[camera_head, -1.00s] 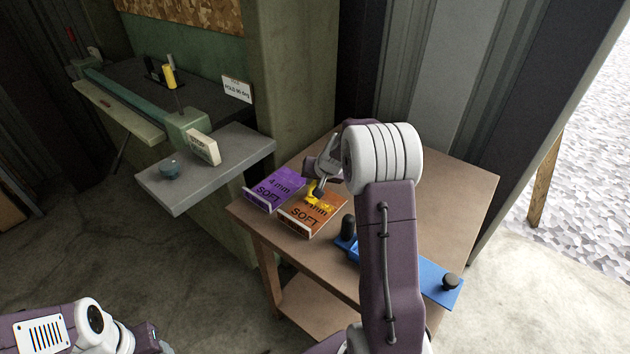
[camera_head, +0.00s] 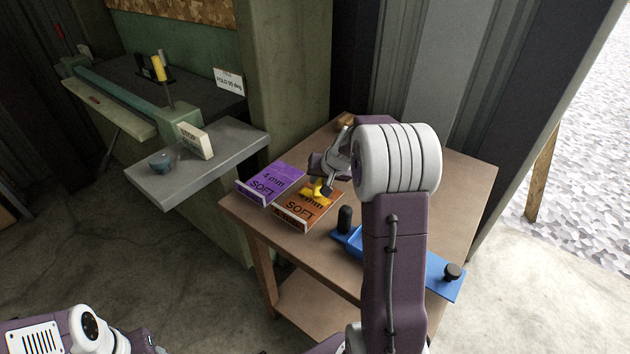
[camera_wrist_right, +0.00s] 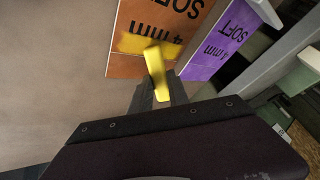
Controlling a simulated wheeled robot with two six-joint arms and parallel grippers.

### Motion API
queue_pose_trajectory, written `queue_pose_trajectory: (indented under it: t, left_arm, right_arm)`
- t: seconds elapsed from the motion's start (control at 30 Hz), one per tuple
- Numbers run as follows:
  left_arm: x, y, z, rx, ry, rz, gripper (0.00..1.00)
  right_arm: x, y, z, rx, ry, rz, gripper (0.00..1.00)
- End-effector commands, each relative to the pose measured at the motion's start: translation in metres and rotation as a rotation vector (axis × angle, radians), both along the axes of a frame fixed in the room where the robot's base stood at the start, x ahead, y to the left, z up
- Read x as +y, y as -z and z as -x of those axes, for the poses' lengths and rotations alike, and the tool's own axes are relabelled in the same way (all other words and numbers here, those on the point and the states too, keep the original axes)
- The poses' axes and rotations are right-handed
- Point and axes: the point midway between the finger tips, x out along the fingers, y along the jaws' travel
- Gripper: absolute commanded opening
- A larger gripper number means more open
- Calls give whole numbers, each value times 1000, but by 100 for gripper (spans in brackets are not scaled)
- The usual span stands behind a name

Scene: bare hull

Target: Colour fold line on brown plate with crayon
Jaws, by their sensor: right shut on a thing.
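The brown plate (camera_head: 302,213), orange-brown and marked "4 mm SOFT", lies on the wooden table. It also shows in the right wrist view (camera_wrist_right: 126,66), with a yellow band (camera_wrist_right: 132,43) across it. My right gripper (camera_head: 324,188) is shut on a yellow crayon (camera_wrist_right: 157,72) and holds it over the plate by the band. I cannot tell for sure whether the crayon tip touches the plate. My left arm shows at the bottom left of the head view, its gripper cut off by the frame edge.
A purple plate (camera_head: 268,184) lies directly left of the brown one. A blue tool (camera_head: 437,280) with black knobs lies at the table's front right. A grey shelf (camera_head: 215,168) holds a small block and a teal pot, in front of a green bending machine (camera_head: 130,103).

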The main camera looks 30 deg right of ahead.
Motion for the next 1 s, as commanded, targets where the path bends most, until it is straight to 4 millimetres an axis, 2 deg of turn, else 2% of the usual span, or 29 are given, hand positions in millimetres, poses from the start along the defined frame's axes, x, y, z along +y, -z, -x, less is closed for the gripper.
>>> queue_pose_trajectory:
  t: [0.2, 0.6, 1.0]
  left_arm:
    - [0, 4, 0, 0, 0, 0, 54]
    - [0, 31, 0, 0, 0, 0, 54]
    - [0, 32, 0, 0, 0, 0, 54]
  right_arm:
    - [-1, 1, 3, 0, 0, 0, 0]
    - [-13, 3, 32, 0, 0, 0, 0]
    - [-14, 2, 34, 2, -1, 0, 0]
